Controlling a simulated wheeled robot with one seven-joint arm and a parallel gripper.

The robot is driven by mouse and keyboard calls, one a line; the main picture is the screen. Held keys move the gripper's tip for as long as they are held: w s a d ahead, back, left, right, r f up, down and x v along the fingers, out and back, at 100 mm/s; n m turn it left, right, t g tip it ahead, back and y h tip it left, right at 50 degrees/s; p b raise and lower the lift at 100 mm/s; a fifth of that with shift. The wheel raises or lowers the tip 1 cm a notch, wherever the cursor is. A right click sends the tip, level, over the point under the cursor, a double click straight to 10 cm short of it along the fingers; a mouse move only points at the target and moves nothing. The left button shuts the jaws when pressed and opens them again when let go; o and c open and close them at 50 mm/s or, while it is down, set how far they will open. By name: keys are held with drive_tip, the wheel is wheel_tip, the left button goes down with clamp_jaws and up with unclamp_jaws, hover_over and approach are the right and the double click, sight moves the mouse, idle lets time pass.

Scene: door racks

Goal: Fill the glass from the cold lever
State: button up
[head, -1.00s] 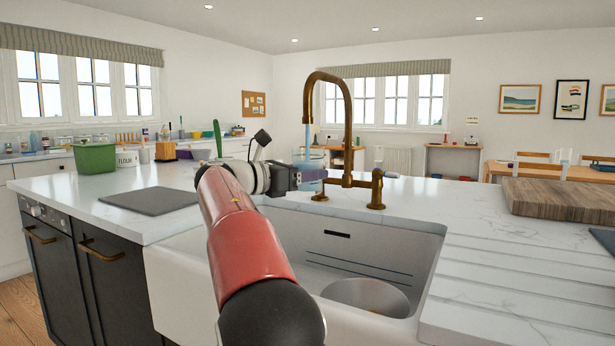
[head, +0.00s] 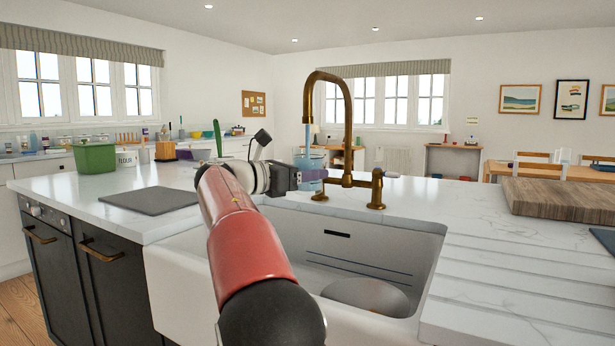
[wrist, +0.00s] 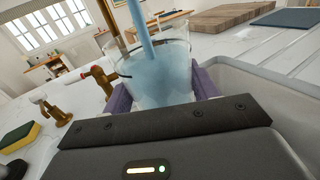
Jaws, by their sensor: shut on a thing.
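A clear glass (wrist: 162,85) is held upright between the purple fingers of my gripper (wrist: 163,98). In the head view it shows under the tap spout (head: 313,166), beyond the sink's far edge, with my gripper (head: 298,178) shut on its side. A blue stream of water (wrist: 142,25) falls from the brass tap (head: 348,110) into the glass. Pale blue water fills much of the glass; its exact level is hard to read. A brass tap post (head: 377,190) with a small lever stands right of the spout.
The white sink (head: 190,262) lies open below my arm. A wooden board (head: 563,198) lies on the counter at the right, and a grey mat (head: 150,200) at the left. A yellow-green sponge (wrist: 18,137) lies near the tap in the wrist view.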

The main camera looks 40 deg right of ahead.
drive_tip(key=s+a+b, duration=0.2)
drive_tip(key=s+b, duration=0.2)
drive_tip(key=s, duration=0.4)
drive_tip(key=shift+a, duration=0.15)
idle(0.5)
